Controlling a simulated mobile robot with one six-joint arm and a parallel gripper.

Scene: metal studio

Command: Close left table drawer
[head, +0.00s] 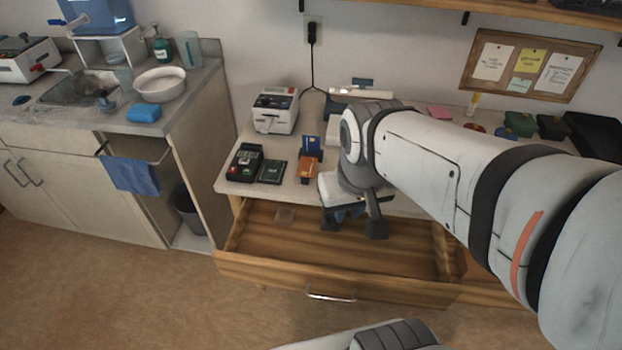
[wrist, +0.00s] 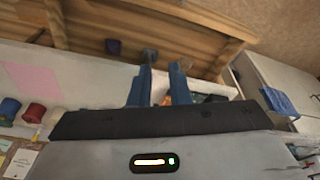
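The left table drawer (head: 290,272) is a wooden drawer pulled well out from under the table (head: 235,187). Its metal handle (head: 330,297) is on the front face, low and near the middle. A small flat brownish patch lies inside at the back left; I cannot tell what it is. My gripper (head: 354,226) points down over the back part of the open drawer, behind its front panel. Its two fingers are apart with nothing seen between them. In the wrist view the fingers (wrist: 159,82) also stand apart, and the drawer (wrist: 150,35) crosses the top.
The tabletop holds a label printer (head: 275,111), a card terminal (head: 245,162) and an orange card stand (head: 308,167). A sink counter (head: 142,118) with a bin (head: 188,210) stands left. The floor (head: 120,290) before the drawer looks clear.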

